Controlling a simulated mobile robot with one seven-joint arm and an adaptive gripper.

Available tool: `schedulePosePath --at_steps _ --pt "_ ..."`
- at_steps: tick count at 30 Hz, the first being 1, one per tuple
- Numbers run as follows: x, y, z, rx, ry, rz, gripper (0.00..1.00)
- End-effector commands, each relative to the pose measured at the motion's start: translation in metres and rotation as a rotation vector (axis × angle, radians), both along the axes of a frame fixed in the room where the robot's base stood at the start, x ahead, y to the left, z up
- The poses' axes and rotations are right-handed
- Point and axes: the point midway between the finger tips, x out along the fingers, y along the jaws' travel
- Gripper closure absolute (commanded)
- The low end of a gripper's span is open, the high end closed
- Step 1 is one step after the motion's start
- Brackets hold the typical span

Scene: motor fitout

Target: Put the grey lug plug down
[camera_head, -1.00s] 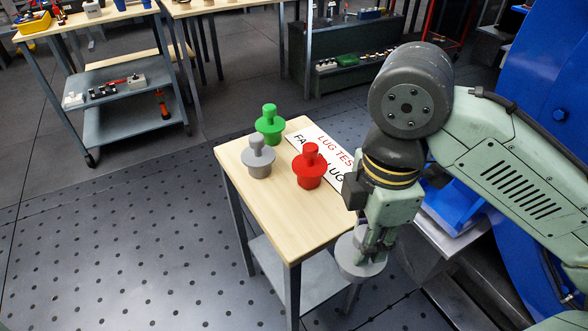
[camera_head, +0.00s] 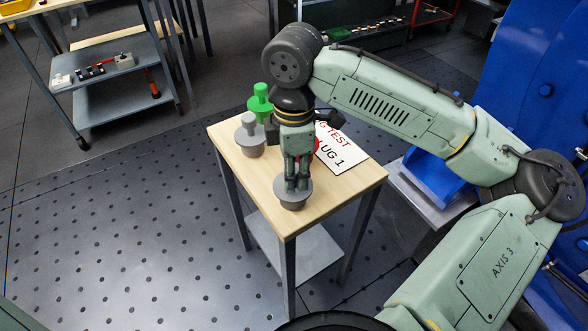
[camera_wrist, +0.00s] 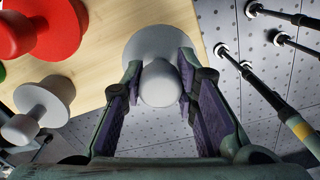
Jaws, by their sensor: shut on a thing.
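My gripper (camera_head: 298,186) is shut on the knob of a grey lug plug (camera_head: 291,197), its wide flange facing down. The plug is upright over the front part of the wooden table top (camera_head: 340,198); I cannot tell whether it touches the wood. In the wrist view the same plug (camera_wrist: 160,85) sits between the purple finger pads, close to the table edge. A second grey plug (camera_head: 250,138) stands to its back left, and a green plug (camera_head: 260,105) stands behind that. A red plug (camera_wrist: 45,30) shows in the wrist view; my gripper mostly hides it in the head view.
A white sign with "LUG TEST" lettering (camera_head: 345,165) lies on the table's right side. Blue machinery (camera_head: 520,110) stands to the right. A grey shelf cart (camera_head: 110,75) is at the back left. Bare wood lies right of the held plug.

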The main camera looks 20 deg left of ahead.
Motion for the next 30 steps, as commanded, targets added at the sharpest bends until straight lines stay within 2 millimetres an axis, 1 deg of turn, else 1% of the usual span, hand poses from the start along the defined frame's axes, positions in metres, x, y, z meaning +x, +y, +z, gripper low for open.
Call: schedulePosePath --at_steps 3,8,9,17,26,29,30 --pt "0.0 0.0 -0.006 0.0 -0.001 -0.001 1.0" --pt "0.0 0.0 -0.006 0.0 0.0 -0.001 1.0" --pt "0.0 0.0 -0.006 0.0 0.0 0.0 0.7" --pt "0.0 0.0 -0.006 0.0 0.0 0.0 0.53" --pt "0.0 0.0 -0.004 0.001 -0.001 0.0 0.53" --pt "0.0 0.0 0.002 0.002 -0.001 0.0 0.53" --pt "0.0 0.0 0.007 0.002 -0.001 0.0 0.53"
